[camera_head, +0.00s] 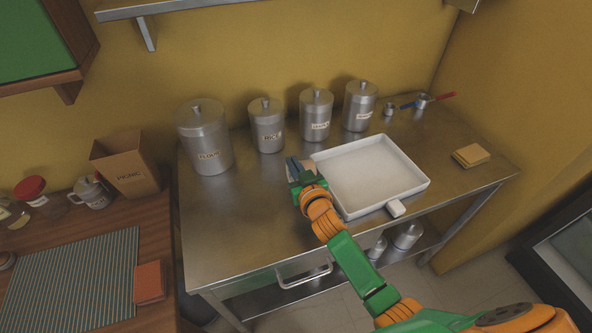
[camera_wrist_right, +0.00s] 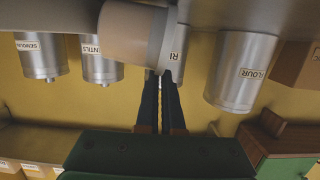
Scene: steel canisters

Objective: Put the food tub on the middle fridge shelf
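A beige-grey cylinder with a paler band, perhaps the food tub (camera_wrist_right: 128,32), shows at the top of the right wrist view and overlaps the fingertip area. My right gripper (camera_head: 293,170) is low over the steel table, at the left edge of the white tray. Its two dark fingers (camera_wrist_right: 161,98) in the wrist view point towards the cylinder, with a narrow gap between them. I cannot tell whether they grip it. In the head view the gripper largely hides that spot. My left gripper is not in view. No fridge shelf can be made out.
Several labelled steel canisters, including flour (camera_head: 205,140) and rice (camera_head: 267,127), stand along the back of the steel table (camera_head: 235,235). The white tray (camera_head: 422,184) is empty. A yellow block (camera_head: 470,155) lies at the right. A dark-framed panel (camera_head: 545,255) is at far right.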

